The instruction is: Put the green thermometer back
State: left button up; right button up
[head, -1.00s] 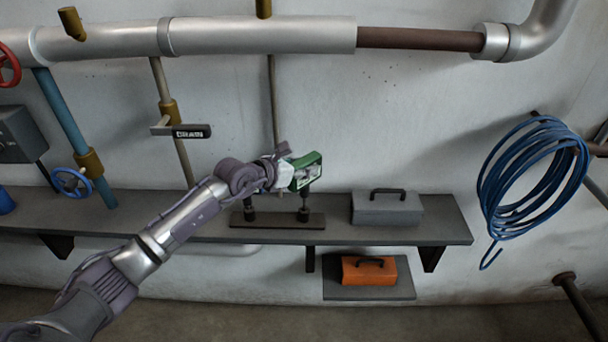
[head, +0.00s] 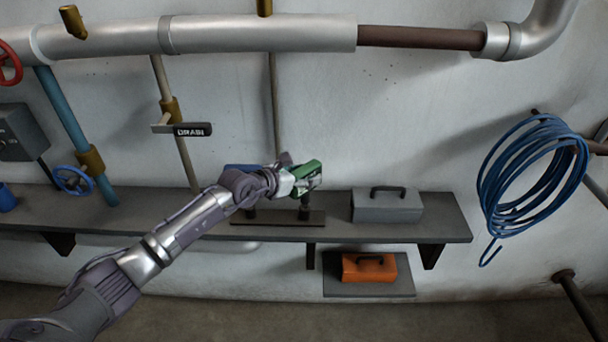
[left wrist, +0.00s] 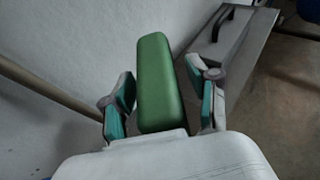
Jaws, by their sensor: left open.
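The green thermometer (head: 307,172) stands at the right post (head: 304,208) of a dark two-post stand (head: 278,220) on the wall shelf. Its lower end appears to meet the post top, but the seating is too small to tell. My left gripper (head: 291,181) is at the thermometer, fingers open on either side of it. In the left wrist view the green body (left wrist: 160,85) lies between the two teal-padded fingers (left wrist: 160,98), with a gap visible at each side. A blue object (head: 241,168), partly hidden by my arm, shows above the left post. My right gripper is out of view.
A grey toolbox (head: 387,208) stands on the shelf (head: 440,220) to the right of the stand. An orange toolbox (head: 369,268) sits on a lower shelf. A drain lever (head: 190,130) and pipes are on the wall behind; a blue hose coil (head: 530,175) hangs at right.

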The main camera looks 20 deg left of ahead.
pick_arm(q)
jog(key=shift+r, duration=0.2)
jog(key=shift+s+a, duration=0.15)
jog(key=shift+s, duration=0.1)
jog(key=b+v, duration=0.1)
jog(key=v, duration=1)
jog(key=shift+s+r+b, duration=0.15)
jog(key=shift+s+b, duration=0.05)
jog(key=shift+b, duration=0.15)
